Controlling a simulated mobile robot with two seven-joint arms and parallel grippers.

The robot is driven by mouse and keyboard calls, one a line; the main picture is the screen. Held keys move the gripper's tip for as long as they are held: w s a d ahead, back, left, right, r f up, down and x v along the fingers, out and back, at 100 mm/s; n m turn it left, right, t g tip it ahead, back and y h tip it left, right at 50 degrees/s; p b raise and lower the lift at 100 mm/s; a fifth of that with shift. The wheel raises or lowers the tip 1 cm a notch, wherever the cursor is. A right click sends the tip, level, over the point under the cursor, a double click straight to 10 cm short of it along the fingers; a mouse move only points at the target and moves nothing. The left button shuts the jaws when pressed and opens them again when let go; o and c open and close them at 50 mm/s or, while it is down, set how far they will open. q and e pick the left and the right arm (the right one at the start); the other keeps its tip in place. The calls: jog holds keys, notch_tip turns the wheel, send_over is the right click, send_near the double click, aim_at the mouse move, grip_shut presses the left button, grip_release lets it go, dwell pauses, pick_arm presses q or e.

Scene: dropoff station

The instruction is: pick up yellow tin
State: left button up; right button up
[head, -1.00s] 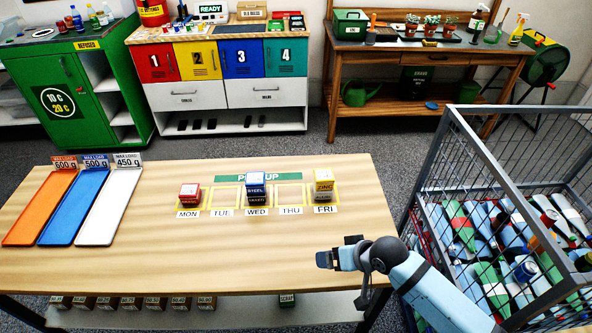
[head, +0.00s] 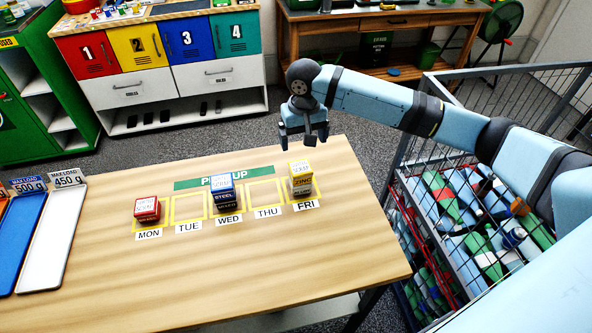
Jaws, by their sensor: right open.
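The yellow tin (head: 302,177) stands upright in the FRI square at the right end of the pick-up row on the wooden table (head: 230,275). It has a yellow upper part, a dark lower part and a pale label on top. My right gripper (head: 304,140) hangs above and just behind the yellow tin, jaws pointing down, open and empty. It appears apart from the tin. My left gripper is not in the picture.
A blue tin (head: 228,195) stands in the WED square and a red tin (head: 147,210) in the MON square. TUE and THU are empty. Blue and white trays (head: 52,240) lie at the left. A wire cage (head: 400,185) of bottles stands right of the table.

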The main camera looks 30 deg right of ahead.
aim_at(300, 167)
notch_tip(300, 167, down, 5)
jog(key=shift+f, duration=0.15)
jog(key=shift+s+a+f, duration=0.1)
jog(key=shift+a+f, duration=0.05)
jog(key=shift+f, duration=0.75)
jog(key=shift+s+a+f, duration=0.1)
jog(key=shift+a+f, duration=0.1)
jog(key=shift+f, duration=0.75)
jog(key=shift+s+a+f, duration=0.1)
jog(key=shift+a+f, duration=0.05)
jog(key=shift+f, duration=0.75)
jog(key=shift+c, duration=0.4)
jog(key=c, duration=1)
